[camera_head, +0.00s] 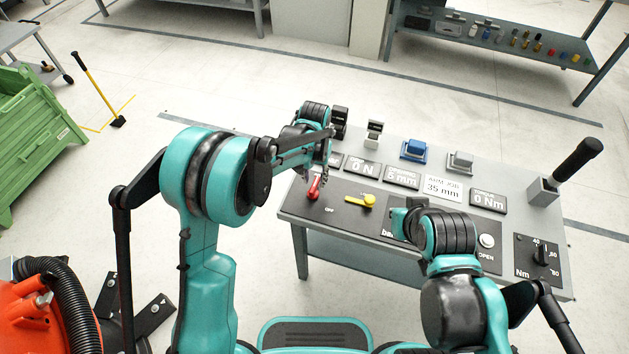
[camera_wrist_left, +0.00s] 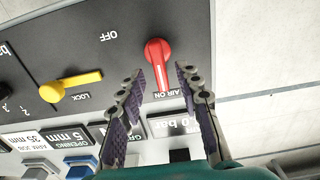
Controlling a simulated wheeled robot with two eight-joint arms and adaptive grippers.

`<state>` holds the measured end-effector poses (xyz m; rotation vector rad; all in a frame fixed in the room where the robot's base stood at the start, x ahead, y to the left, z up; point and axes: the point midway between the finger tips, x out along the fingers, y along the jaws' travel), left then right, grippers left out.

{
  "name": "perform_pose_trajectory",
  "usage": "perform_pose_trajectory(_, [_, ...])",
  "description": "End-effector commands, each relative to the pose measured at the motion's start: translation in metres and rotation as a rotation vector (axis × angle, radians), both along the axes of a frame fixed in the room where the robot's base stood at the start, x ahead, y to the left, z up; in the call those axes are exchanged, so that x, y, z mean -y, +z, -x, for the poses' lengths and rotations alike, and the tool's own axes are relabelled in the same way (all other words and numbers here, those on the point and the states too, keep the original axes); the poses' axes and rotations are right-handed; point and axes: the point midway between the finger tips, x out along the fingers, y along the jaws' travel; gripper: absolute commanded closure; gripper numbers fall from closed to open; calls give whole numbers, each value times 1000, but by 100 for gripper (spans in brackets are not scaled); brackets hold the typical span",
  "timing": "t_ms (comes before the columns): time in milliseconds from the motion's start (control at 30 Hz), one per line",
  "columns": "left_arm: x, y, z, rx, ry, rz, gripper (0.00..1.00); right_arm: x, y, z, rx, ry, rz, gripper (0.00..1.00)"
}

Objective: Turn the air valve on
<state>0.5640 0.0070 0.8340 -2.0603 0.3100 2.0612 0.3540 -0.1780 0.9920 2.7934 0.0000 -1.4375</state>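The red air valve handle (camera_head: 313,189) is on the dark left panel of the bench. In the left wrist view the red handle (camera_wrist_left: 158,58) points toward the "AIR ON" label (camera_wrist_left: 182,93); the "OFF" label (camera_wrist_left: 107,35) is off to one side. My left gripper (camera_head: 324,178) is over the handle. In the left wrist view its fingers (camera_wrist_left: 160,78) are open, one on each side of the handle's narrow end, with gaps visible. My right gripper (camera_head: 405,216) is over the middle of the panel; its fingers are not clear.
A yellow lock lever (camera_head: 361,200) sits just right of the red handle. Display plates (camera_head: 402,177) and blue (camera_head: 414,149) and grey blocks stand behind. A black lever (camera_head: 578,160) rises at the bench's right end. A green crate (camera_head: 35,140) stands far left.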

Motion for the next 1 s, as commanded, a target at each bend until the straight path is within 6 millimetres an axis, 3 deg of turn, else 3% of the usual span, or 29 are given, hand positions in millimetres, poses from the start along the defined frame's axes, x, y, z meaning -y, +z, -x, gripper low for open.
perform_pose_trajectory(200, [0, 50, 0, 0, 0, 0, 66, 0, 0, 0, 0, 0, 0, 100])
perform_pose_trajectory(433, [0, 87, 0, 0, 1, 0, 66, 0, 0, 0, 0, 0, 0, 100])
perform_pose_trajectory(600, [0, 96, 0, 0, 1, 0, 66, 0, 0, 0, 0, 0, 0, 100])
perform_pose_trajectory(1000, [0, 96, 0, 0, 1, 0, 66, 0, 0, 0, 0, 0, 0, 100])
